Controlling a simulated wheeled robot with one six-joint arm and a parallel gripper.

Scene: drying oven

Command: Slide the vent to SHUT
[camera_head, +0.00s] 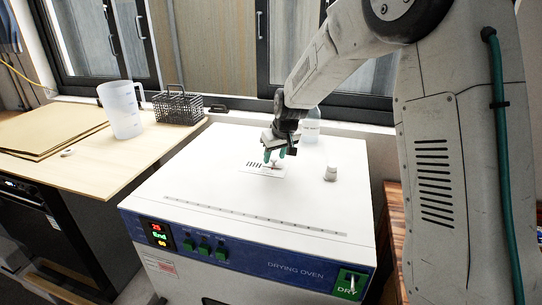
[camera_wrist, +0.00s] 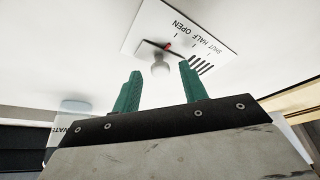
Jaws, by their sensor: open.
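The vent plate (camera_head: 270,172) lies on the oven's white top, partly behind my gripper in the head view. In the wrist view the plate (camera_wrist: 205,35) reads OPEN, HALF and SHUT, with dark vent slots near the SHUT end. A pale round knob (camera_wrist: 160,69) and a red pointer (camera_wrist: 167,45) sit by the slot; the pointer looks nearest the OPEN mark. My gripper (camera_head: 275,155) hangs over the plate with green fingers apart. In the wrist view the knob shows between and just beyond the open fingertips (camera_wrist: 160,75); contact cannot be told.
The drying oven (camera_head: 250,235) has a blue front panel with a lit display. A small white cylinder (camera_head: 331,173) stands on its top right of the plate, and a bottle (camera_head: 311,127) behind. A bench at left holds a jug (camera_head: 121,110) and wire basket (camera_head: 178,106).

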